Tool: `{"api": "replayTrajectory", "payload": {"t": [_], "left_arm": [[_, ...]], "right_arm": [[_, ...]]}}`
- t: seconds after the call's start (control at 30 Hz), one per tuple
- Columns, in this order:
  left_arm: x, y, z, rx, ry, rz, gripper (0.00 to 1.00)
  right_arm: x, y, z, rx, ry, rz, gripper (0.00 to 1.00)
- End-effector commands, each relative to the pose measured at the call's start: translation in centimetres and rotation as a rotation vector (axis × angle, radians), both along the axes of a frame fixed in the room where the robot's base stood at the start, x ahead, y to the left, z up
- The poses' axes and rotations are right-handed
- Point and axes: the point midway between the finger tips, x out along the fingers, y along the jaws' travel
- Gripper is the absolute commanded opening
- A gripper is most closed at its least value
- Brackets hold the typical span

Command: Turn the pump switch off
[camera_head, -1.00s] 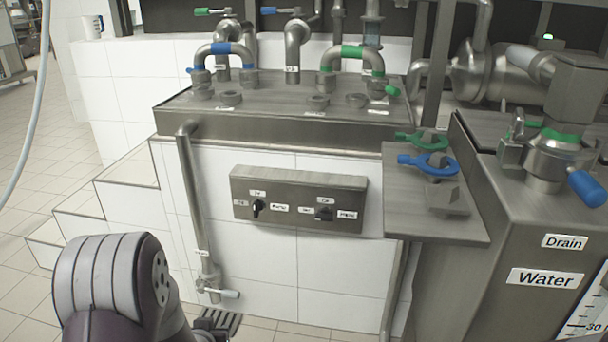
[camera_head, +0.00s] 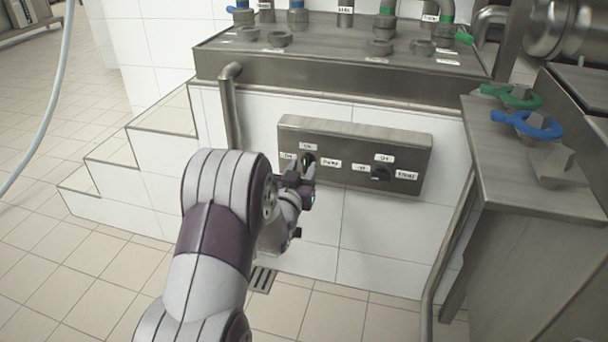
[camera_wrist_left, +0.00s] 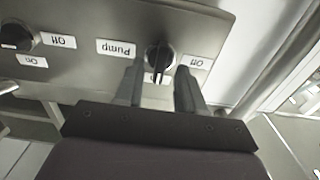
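The pump switch (camera_wrist_left: 158,57) is a black round knob on a grey metal panel (camera_head: 355,140). In the upside-down left wrist view, a "Pump" label is left of it and an "Off" label right. A white mark at its lower edge sits between my fingers, partly hidden. My left gripper (camera_wrist_left: 160,72) is open, with one fingertip on each side of the knob's lower part and gaps visible; I cannot tell the depth to the panel. In the head view, the left gripper (camera_head: 305,174) is at the panel's left part, partly covering the switch. My right gripper is not in view.
A second black knob (camera_head: 381,174) is on the panel's right part; it also shows in the left wrist view (camera_wrist_left: 17,38). A vertical pipe (camera_head: 231,110) stands left of the panel. A metal shelf with a blue valve handle (camera_head: 527,124) juts out at right.

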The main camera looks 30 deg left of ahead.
Motion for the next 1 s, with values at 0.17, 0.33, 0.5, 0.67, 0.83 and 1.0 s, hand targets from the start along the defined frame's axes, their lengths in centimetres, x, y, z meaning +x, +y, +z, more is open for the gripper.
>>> {"api": "replayTrajectory", "payload": {"t": [0.17,0.33,0.5,0.67,0.83,1.0], "left_arm": [[1.43,0.32,-0.03,0.000,0.000,0.000,0.38],[1.52,0.35,0.07,-0.001,0.001,0.000,0.38],[1.49,0.34,0.06,-0.001,0.001,0.000,0.03],[1.48,0.34,0.05,-0.001,0.001,0.000,0.00],[1.47,0.34,0.09,-0.017,-0.003,0.000,0.00],[1.45,0.37,0.15,-0.078,-0.018,0.000,0.00]], "right_arm": [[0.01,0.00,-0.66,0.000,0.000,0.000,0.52],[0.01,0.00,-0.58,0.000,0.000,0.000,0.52],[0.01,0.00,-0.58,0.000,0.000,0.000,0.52],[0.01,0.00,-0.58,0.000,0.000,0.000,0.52],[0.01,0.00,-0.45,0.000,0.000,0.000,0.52],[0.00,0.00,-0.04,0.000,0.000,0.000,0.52]]}}
